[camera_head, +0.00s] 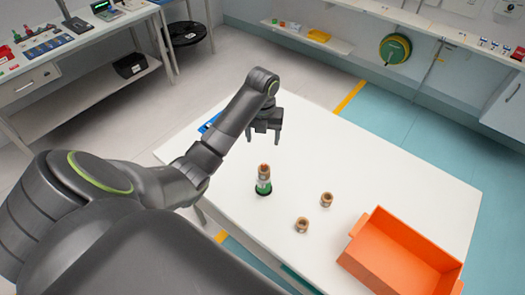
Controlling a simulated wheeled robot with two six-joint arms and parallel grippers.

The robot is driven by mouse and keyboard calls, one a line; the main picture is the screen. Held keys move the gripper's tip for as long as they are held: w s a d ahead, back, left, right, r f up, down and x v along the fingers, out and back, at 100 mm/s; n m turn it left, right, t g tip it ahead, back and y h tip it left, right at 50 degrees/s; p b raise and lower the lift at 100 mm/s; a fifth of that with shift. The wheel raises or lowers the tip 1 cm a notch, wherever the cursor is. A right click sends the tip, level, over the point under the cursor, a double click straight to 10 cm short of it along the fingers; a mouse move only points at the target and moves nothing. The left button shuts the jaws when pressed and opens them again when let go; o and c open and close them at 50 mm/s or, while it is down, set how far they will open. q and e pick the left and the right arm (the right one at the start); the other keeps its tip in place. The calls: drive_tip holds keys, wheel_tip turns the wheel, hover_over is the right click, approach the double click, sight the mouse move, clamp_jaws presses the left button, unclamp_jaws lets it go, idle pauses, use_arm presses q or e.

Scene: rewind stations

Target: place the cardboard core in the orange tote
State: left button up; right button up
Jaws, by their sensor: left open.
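An orange tote (352,262) stands open on the white table at the lower right, and its visible floor is bare. Two short tan cardboard cores stand apart on the table left of the tote: one core (326,199) farther back and one core (302,225) nearer. A third tan piece (264,170) sits on top of a pale post with a green base (264,188). My left gripper (264,140) is open and empty, its fingers pointing down above the table, behind the post in the picture. My right gripper is not in view.
The white table (400,180) has free room at its back and right. A blue item (210,122) lies partly hidden behind my left arm. A bench (75,85) with tools stands at the back left. A wall shelf (310,35) and a green reel (395,49) are beyond.

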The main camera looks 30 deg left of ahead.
sight(264, 164)
use_arm(q)
drive_tip(key=f+b, duration=1.3)
drive_tip(key=b, duration=0.1)
drive_tip(key=shift+w+d+f, duration=0.1)
drive_tip(key=shift+d+f, duration=0.15)
drive_tip(key=shift+f+p, duration=0.45)
drive_tip(key=shift+f, duration=1.35)
drive_tip(key=shift+c, duration=0.3)
